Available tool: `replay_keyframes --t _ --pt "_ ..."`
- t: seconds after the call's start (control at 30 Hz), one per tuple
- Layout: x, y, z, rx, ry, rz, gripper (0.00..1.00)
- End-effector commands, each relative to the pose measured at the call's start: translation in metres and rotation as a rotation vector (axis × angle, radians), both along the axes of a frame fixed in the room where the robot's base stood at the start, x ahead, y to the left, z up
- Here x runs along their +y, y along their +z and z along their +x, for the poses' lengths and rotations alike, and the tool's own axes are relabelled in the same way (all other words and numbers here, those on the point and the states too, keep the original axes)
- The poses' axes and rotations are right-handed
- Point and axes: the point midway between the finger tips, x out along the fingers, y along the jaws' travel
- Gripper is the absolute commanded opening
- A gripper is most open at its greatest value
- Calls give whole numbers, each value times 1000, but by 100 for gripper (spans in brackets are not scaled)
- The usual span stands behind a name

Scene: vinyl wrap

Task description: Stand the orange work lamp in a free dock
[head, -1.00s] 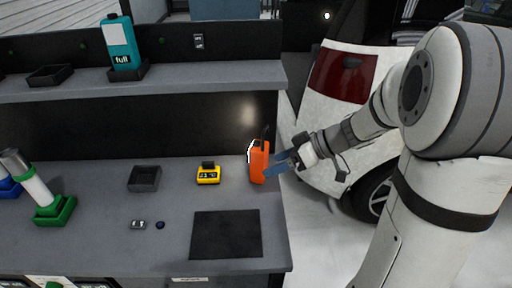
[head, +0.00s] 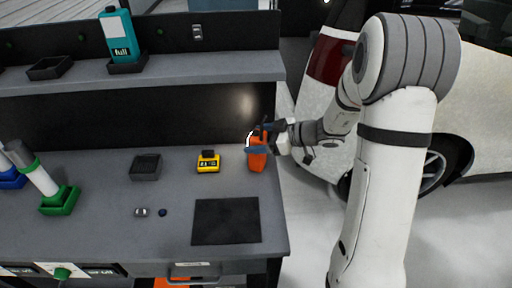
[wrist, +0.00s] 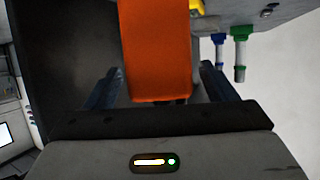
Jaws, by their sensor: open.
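The orange work lamp (head: 257,161) stands upright at the right end of the bench in the head view. My gripper (head: 257,143) is at its upper part, reaching in from the right. In the wrist view the lamp's orange body (wrist: 157,50) lies between the two blue fingers of my gripper (wrist: 157,85), with a gap on each side. The gripper is open. An empty black dock (head: 145,167) sits on the bench to the left. Another empty black dock (head: 50,68) is on the upper shelf.
A yellow device (head: 208,162) stands between the bench dock and the lamp. A teal bottle (head: 118,35) fills a shelf dock. A green dock (head: 60,200) holds a white cylinder. A dark mat (head: 226,221) lies in front; small items (head: 141,212) lie beside it. A white car (head: 480,110) is behind my arm.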

Motion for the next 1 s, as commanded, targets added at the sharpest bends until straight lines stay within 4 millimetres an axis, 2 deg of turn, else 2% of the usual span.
replay_keyframes --t 0.3,1.0 --pt "4 -2 2 0 -1 0 77" --pt "3 -2 2 -1 -2 0 19"
